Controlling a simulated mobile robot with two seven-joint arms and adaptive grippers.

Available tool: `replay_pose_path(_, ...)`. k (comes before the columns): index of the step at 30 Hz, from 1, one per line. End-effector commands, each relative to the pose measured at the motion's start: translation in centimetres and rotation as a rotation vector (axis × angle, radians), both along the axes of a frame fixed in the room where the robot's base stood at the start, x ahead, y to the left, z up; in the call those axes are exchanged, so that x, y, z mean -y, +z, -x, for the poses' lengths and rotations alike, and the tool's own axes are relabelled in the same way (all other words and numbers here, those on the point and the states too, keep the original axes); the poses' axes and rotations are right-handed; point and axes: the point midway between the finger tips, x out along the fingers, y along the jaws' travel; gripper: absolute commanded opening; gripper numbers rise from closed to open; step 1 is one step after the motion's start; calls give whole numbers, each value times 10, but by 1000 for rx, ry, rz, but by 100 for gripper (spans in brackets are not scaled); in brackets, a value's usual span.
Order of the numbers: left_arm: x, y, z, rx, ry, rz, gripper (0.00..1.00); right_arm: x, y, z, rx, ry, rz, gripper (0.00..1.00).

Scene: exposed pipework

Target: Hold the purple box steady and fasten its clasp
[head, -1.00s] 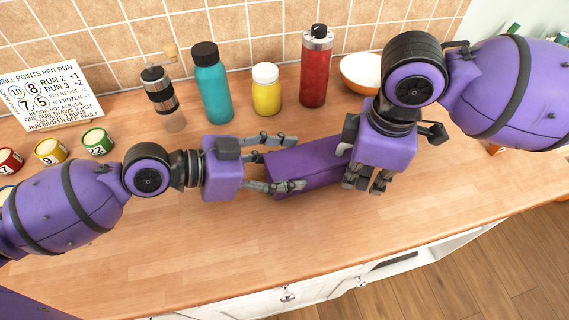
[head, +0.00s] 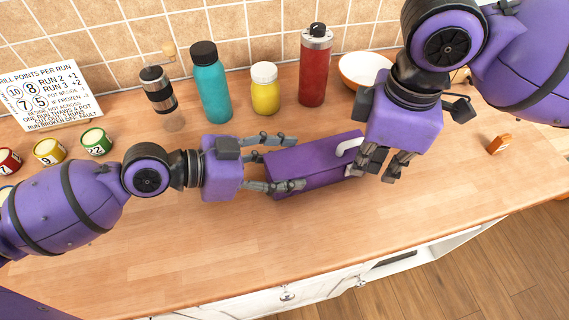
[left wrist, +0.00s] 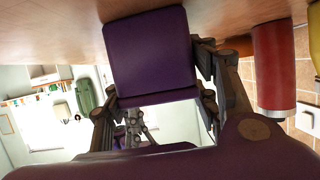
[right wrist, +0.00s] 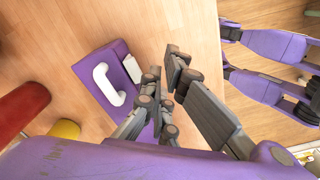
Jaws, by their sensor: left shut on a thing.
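The purple box (head: 312,160) lies on the wooden counter, and its end face fills the middle of the left wrist view (left wrist: 150,55). My left gripper (head: 288,163) is shut on the box's left end, one finger on each long side. A white curved clasp (head: 349,146) is at the box's right end. It also shows in the right wrist view (right wrist: 108,85), standing out from the box; I cannot tell whether it is latched. My right gripper (head: 375,173) is just right of the clasp, apart from it, empty, with its fingers slightly apart.
Behind the box stand a red bottle (head: 314,70), a yellow jar (head: 265,92), a teal bottle (head: 211,88) and a grinder (head: 158,92). A white-lined bowl (head: 364,70) is behind my right gripper. An orange object (head: 500,144) lies at right. The front counter is clear.

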Motion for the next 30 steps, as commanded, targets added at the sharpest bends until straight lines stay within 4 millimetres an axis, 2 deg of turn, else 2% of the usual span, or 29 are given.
replay_pose_path(5, -1, -1, -1, 0, 1, -3, 36, 1, 10, 2, 2, 1, 0, 0)
replay_pose_path(13, -1, -1, -1, 0, 1, -3, 36, 1, 11, 3, 0, 0, 1, 0)
replay_pose_path(14, -1, -1, -1, 0, 1, -3, 58, 1, 11, 3, 0, 0, 1, 0)
replay_pose_path(18, -1, -1, 0, 0, 1, -2, 76, 1, 11, 3, 0, 0, 1, 0)
replay_pose_path(30, 0, 0, 0, 0, 1, -1, 76, 1, 11, 3, 0, 0, 0, 0)
